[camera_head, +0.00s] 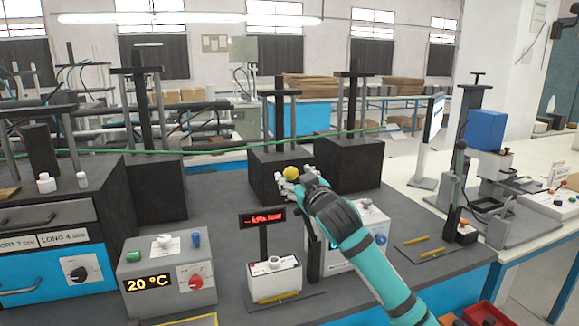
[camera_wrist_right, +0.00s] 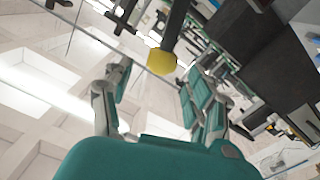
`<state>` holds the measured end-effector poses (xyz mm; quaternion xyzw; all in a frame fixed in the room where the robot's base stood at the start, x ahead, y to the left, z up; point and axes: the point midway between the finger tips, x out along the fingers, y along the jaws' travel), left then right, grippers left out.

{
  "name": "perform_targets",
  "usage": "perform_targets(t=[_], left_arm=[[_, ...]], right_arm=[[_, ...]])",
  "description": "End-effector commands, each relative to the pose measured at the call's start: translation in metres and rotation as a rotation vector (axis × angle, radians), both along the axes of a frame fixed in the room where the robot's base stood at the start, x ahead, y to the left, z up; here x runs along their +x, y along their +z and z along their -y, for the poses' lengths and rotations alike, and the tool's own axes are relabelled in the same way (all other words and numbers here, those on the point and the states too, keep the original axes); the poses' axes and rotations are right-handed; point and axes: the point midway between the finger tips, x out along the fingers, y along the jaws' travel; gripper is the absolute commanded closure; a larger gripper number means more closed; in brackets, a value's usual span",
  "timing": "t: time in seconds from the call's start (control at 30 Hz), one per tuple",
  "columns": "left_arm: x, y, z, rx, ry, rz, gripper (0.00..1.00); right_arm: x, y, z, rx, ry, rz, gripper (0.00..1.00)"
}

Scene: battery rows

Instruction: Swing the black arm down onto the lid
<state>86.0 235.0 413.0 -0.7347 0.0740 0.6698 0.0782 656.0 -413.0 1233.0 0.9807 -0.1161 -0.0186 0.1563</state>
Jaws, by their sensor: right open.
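A yellow ball knob (camera_head: 291,172) stands at the tips of my right gripper (camera_head: 297,186) in the head view. In the right wrist view the knob (camera_wrist_right: 161,63) sits on the end of a black arm (camera_wrist_right: 176,25). My right gripper (camera_wrist_right: 158,88) is open there, with its fingers spread to either side of the knob. I cannot tell whether a finger touches it. Most of the black arm is hidden behind my gripper in the head view, and I cannot make out the lid. My left gripper is not in view.
A small white box (camera_head: 273,279) and a red-lettered display (camera_head: 262,218) stand left of my right arm. A grey box (camera_head: 166,272) reading 20 °C is further left. Black blocks (camera_head: 346,163) stand behind. A dark upright lever (camera_head: 457,180) is on the right.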

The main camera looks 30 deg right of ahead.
Motion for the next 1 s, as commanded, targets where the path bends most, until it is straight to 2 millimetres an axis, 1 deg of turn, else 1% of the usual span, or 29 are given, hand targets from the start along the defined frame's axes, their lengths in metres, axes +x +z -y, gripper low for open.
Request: perform_targets(t=[0.03, 0.1, 0.2, 0.3, 0.43, 0.67, 0.77, 1.0], left_arm=[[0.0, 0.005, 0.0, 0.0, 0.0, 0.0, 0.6], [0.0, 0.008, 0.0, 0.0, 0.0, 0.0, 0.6], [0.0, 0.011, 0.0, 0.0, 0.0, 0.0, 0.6], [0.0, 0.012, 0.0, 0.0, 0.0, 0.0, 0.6], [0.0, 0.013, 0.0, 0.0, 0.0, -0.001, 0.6], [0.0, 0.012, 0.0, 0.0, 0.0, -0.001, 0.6], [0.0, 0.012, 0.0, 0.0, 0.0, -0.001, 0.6], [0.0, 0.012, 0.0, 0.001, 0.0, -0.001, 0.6]], right_arm=[[0.01, 0.003, 0.003, 0.001, -0.001, 0.0, 0.42], [0.022, 0.002, 0.005, 0.001, -0.001, 0.0, 0.42], [0.034, 0.002, 0.008, 0.002, -0.001, 0.0, 0.42], [0.042, 0.001, 0.01, 0.001, 0.0, 0.0, 0.42], [0.047, 0.0, 0.011, 0.0, 0.0, 0.0, 0.42], [0.048, 0.0, 0.011, 0.0, 0.0, 0.001, 0.42], [0.047, 0.0, 0.011, 0.0, 0.0, 0.0, 0.54], [0.047, 0.0, 0.011, 0.0, 0.0, 0.0, 0.85]])
